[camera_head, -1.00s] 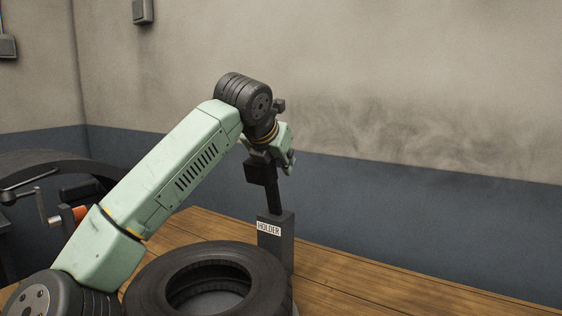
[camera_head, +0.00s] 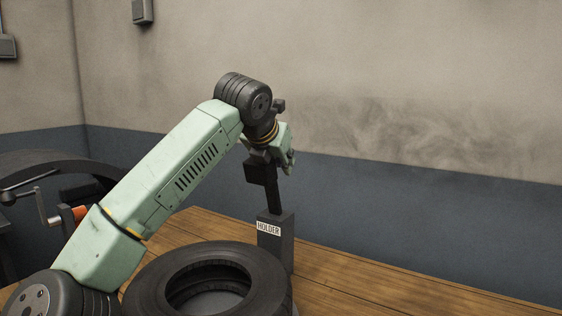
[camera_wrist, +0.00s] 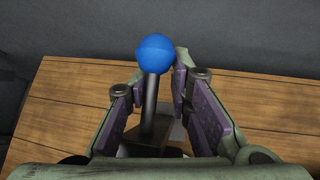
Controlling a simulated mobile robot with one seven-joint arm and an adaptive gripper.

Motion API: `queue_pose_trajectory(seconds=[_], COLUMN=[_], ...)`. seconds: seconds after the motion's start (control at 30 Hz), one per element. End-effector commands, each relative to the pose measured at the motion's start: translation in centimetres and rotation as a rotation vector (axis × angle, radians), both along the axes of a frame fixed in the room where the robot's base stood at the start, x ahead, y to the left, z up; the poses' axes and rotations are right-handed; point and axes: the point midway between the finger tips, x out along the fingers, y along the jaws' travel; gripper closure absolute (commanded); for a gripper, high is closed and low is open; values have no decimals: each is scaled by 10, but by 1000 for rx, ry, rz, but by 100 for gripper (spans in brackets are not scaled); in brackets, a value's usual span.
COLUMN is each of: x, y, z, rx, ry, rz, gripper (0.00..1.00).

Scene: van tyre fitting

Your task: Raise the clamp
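The stem rises from a dark post labelled HOLDER (camera_head: 281,245). My gripper (camera_head: 288,158) is at the top of the clamp, partly hidden by my wrist. In the wrist view, a blue ball knob (camera_wrist: 154,54) tops a dark lever (camera_wrist: 150,100). My gripper's fingers (camera_wrist: 160,72) are apart, one on each side of the lever. A gap shows on the left of the lever, and the knob lies near the right fingertip. Contact cannot be told.
A black tyre (camera_head: 150,285) lies flat on the wooden table (camera_head: 350,275) in front of the holder. The table is bare to the right. A wall (camera_head: 430,210) stands close behind. Dark machinery with an orange part (camera_head: 80,213) is at the left.

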Motion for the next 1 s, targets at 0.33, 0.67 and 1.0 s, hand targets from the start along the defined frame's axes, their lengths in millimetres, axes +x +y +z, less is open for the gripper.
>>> queue_pose_trajectory(seconds=[0.33,0.67,1.0], x=[-3,-55,-88], y=[7,25,35], z=[23,55,74], rx=[-20,-6,-1], ry=[-43,-20,-3], rz=[13,7,2], gripper=[58,56,56])
